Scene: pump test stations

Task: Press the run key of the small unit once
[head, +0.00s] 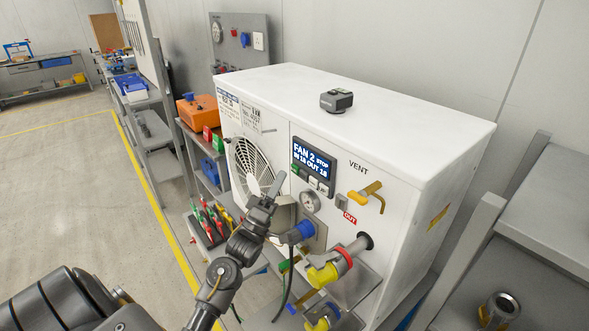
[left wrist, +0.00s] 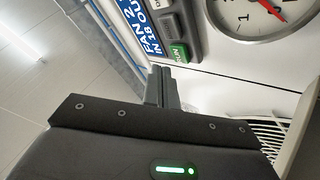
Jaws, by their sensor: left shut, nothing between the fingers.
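The white unit (head: 390,115) has a dark control panel with a lit blue display (head: 313,158) reading "FAN 2 STOP" and "IN 18 OUT 18". The green run key (head: 296,169) sits under the display's left end, and it also shows in the left wrist view (left wrist: 178,53), marked RUN. My left gripper (head: 277,183) is shut and empty, its fingertips pointing up at the panel just below and left of the key. In the left wrist view the fingertips (left wrist: 161,78) are close to the key; I cannot tell whether they touch it. My right gripper is out of view.
A round gauge (head: 310,201) sits below the panel, beside the grey keys. A yellow vent handle (head: 370,196) and a yellow-and-red hose coupling (head: 330,270) stick out to the right and below. A fan grille (head: 252,167) lies left. A small dark device (head: 336,100) stands on top.

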